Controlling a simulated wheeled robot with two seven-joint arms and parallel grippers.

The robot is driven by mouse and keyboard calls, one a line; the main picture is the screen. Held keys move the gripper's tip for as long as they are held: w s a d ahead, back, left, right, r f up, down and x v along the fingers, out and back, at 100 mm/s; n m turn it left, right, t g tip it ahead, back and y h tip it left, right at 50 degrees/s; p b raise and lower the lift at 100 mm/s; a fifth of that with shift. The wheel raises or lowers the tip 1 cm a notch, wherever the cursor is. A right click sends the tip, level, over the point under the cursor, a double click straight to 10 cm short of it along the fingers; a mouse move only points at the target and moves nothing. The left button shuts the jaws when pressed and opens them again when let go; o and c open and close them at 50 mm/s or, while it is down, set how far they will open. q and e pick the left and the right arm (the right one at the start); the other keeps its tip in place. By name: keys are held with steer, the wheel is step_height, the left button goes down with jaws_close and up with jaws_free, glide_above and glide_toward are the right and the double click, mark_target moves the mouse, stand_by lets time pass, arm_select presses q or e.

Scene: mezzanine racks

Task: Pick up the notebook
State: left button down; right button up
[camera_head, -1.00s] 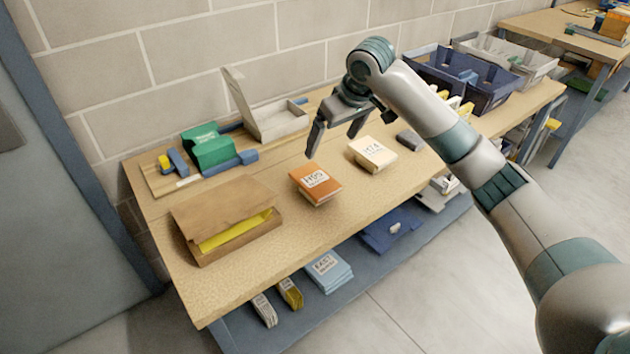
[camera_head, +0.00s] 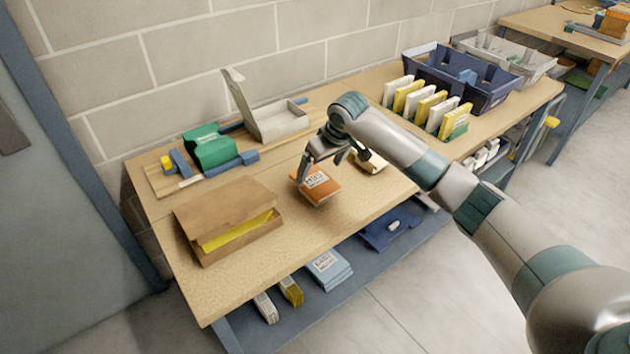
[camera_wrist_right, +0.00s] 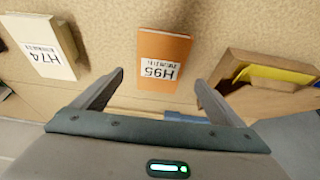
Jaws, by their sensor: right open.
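An orange notebook-like block (camera_head: 322,190) with a white label lies on the wooden bench near its front middle. In the right wrist view the orange block (camera_wrist_right: 163,52) reads H95; its smaller print is unclear. My right gripper (camera_head: 320,170) is open and empty above the orange block, pointing down. In the wrist view the block shows between and beyond the fingertips (camera_wrist_right: 159,80), apart from them. A cream block (camera_wrist_right: 42,47) labelled H74 lies beside it; in the head view the cream block (camera_head: 373,164) is partly behind my gripper. My left gripper is out of view.
A brown box (camera_head: 215,205) with a yellow edge stands left of the orange block. Behind are a green box (camera_head: 210,147) and an open pale box (camera_head: 275,122). A row of white and yellow upright items (camera_head: 425,102) and a blue bin (camera_head: 460,75) stand right. Bare bench lies in front.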

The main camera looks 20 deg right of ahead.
mark_target(316, 180)
steer(key=shift+f, duration=0.25)
steer(key=p+x, duration=0.2)
steer(key=x, duration=0.2)
steer(key=shift+s, duration=0.1)
steer(key=shift+f, duration=0.4)
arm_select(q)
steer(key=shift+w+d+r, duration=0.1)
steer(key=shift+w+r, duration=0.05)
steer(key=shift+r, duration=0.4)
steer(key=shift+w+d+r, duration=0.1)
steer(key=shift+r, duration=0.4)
arm_select(e)
steer(key=c, duration=1.2)
